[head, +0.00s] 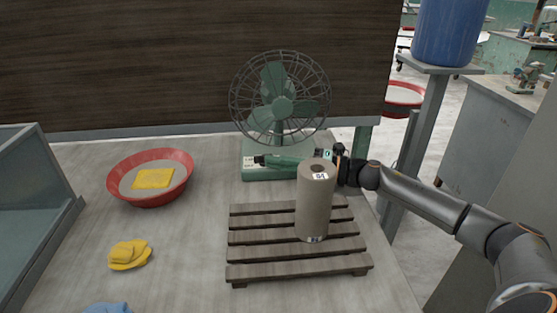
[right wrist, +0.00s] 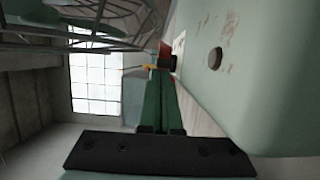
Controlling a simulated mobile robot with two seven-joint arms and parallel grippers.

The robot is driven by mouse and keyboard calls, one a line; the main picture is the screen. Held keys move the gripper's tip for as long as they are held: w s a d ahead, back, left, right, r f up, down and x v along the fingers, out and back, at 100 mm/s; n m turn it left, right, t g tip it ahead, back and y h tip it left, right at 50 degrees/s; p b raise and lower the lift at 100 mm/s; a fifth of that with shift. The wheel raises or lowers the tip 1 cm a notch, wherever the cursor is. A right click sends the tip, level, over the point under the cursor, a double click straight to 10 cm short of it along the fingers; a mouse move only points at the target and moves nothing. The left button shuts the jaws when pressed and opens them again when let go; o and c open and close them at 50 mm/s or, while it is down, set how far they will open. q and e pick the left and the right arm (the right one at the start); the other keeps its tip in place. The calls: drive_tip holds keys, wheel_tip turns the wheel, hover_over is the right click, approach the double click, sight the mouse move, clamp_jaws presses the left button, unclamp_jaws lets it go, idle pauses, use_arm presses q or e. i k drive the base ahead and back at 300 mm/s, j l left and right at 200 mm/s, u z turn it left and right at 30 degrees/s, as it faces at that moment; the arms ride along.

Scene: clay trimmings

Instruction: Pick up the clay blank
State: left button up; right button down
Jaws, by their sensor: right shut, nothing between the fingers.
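A tall grey-brown cylinder (head: 313,205) with a hole in its top and a small numbered label stands upright on a slatted wooden pallet (head: 300,268); I take it to be the clay blank. My right gripper (head: 270,160) reaches in from the right behind the cylinder, its green fingers shut and empty, pointing left across the fan's base. The cylinder's top hides a little of the gripper's near part. In the right wrist view the closed fingers (right wrist: 157,78) end close to a black knob (right wrist: 173,63). The cylinder does not show there. My left gripper is not in view.
A green desk fan (head: 280,108) stands behind the pallet; its base (right wrist: 235,90) fills the right of the wrist view. A red bowl (head: 188,180) with a yellow cloth (head: 153,178) and another yellow cloth (head: 130,254) lie left. A grey-green open box (head: 30,215) edges the left side.

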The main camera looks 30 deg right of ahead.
sight(316, 176)
drive_tip(key=k+l, duration=0.4)
drive_tip(key=k, duration=0.15)
drive_tip(key=k+l, duration=0.35)
drive_tip(key=k, duration=0.25)
